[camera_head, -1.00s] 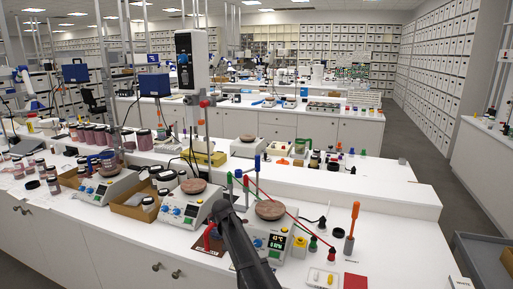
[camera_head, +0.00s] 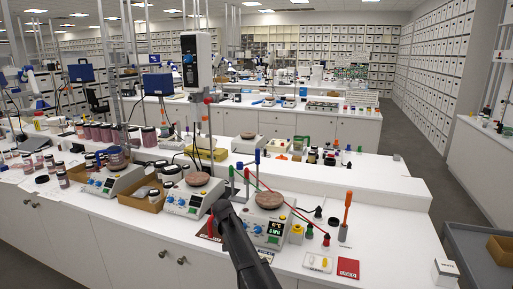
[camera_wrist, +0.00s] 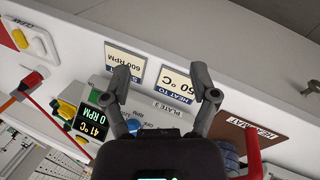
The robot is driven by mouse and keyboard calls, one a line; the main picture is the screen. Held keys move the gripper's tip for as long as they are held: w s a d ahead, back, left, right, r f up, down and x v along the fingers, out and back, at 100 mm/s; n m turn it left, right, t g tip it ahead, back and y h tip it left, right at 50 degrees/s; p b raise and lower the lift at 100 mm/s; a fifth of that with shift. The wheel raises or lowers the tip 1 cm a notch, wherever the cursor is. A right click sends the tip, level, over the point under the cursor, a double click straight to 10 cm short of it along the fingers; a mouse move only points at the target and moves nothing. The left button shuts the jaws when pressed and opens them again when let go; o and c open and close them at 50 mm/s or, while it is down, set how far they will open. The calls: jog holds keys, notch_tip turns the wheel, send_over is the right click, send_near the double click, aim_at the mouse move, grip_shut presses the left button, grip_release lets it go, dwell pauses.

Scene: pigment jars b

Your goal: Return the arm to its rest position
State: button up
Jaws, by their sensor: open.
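My gripper shows in the wrist view (camera_wrist: 162,88), its two dark grey fingers spread apart with nothing between them. It is over the front of a hotplate marked PLATE 3, whose display (camera_wrist: 90,121) reads 41 °C and 0 RPM. In the head view my dark arm reaches up from the bottom edge, in front of a hotplate with a brown round top (camera_head: 270,200). The fingers cannot be made out there.
More hotplates (camera_head: 190,205) stand to the left on the white bench (camera_head: 90,205). A floor aisle (camera_head: 430,175) lies beyond.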

jog(key=s+d+y, duration=0.3)
jog(key=s+d, duration=2)
jog(key=s, duration=0.2)
jog(key=shift+s+d+f+t, duration=0.2)
jog(key=shift+f+t, duration=0.1)
jog(key=shift+f, duration=0.15)
